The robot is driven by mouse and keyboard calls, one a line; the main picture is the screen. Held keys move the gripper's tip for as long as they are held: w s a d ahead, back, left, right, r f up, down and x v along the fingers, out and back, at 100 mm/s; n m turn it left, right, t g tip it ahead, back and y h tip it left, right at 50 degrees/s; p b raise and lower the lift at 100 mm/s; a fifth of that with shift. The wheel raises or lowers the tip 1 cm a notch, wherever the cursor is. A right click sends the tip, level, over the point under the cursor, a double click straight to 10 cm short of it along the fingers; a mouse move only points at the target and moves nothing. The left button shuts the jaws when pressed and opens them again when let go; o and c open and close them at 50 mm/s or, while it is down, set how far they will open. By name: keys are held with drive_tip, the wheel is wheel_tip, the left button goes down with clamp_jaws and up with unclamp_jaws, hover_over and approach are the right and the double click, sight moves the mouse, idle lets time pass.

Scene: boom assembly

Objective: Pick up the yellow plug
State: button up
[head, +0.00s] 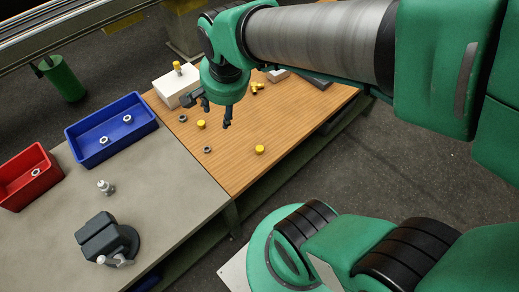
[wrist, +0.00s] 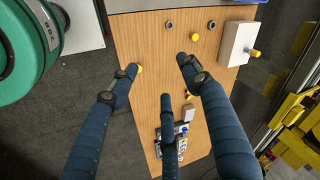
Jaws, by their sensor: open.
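Several small yellow pieces are in view, and I cannot tell for certain which is the plug. One round yellow piece (head: 259,149) lies on the wooden table near its front edge; in the wrist view it (wrist: 139,68) shows beside the left fingertip. Another round yellow piece (head: 200,124) lies near two grey nuts and shows in the wrist view (wrist: 195,37).
A yellow branched fitting (head: 256,88) lies farther back on the wooden table (head: 233,178). Grey nuts (head: 182,118) lie near the left side. A grey table adjoins, with a blue bin (head: 88,153), a red bin (head: 27,185) and a dark vise-like device (head: 107,240).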

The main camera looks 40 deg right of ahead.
drive_tip(key=w+d+f+m+g, duration=0.2)
drive_tip(key=w+d+f+m, duration=0.2)
drive_tip(key=d+f+m, duration=0.55)
drive_tip(key=m+g+p, duration=0.1)
drive_tip(key=m+g, duration=0.1)
drive_tip(key=m, duration=1.1)
hover_over(260, 148)
wheel_tip(260, 148, down, 15)
drive_tip(key=shift+f+y, duration=0.15)
drive_tip(key=shift+y, duration=0.15)
drive_tip(key=shift+f, duration=0.15)
drive_tip(key=shift+f+b, duration=0.65)
drive_tip(key=shift+f, duration=3.5)
drive_tip(key=shift+f, duration=0.15)
drive_tip(key=shift+f+b, duration=0.65)
drive_tip(key=shift+f, duration=1.85)
